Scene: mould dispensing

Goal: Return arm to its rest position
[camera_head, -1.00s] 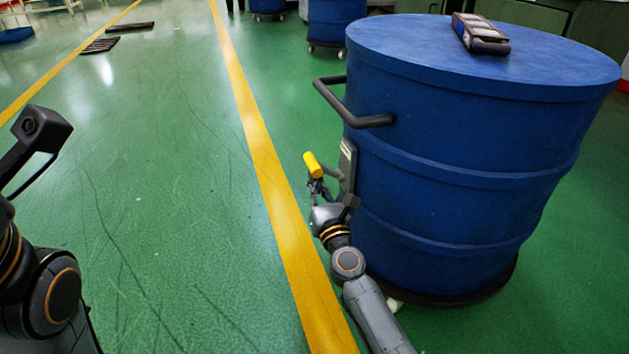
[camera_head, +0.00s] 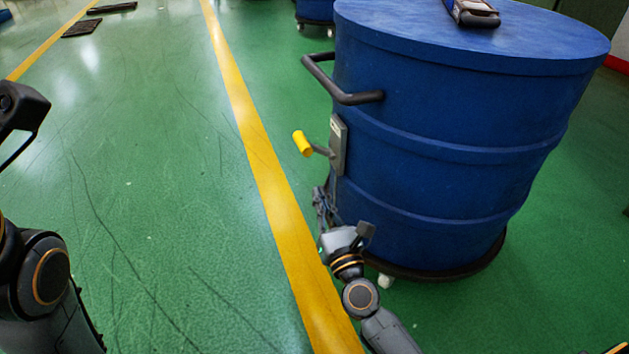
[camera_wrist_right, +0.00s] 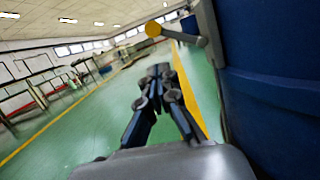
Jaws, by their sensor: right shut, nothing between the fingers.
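My right gripper (camera_head: 322,205) is low beside the left side of the blue drum (camera_head: 440,160), below a lever with a yellow handle (camera_head: 302,143). The lever sticks out from a grey plate (camera_head: 338,146) on the drum. In the right wrist view the gripper's fingers (camera_wrist_right: 159,75) are shut and empty, apart from the yellow handle (camera_wrist_right: 153,30), which shows above them. Part of my left arm is at the left edge of the head view; its gripper's fingers are not in view.
The drum has a black side handle (camera_head: 345,85) and stands on a wheeled base (camera_head: 440,272). A handheld device (camera_head: 474,13) lies on its lid. A yellow floor line (camera_head: 262,165) runs left of the drum. Green floor left of it is mostly clear, with dark flat pieces (camera_head: 82,28) far off.

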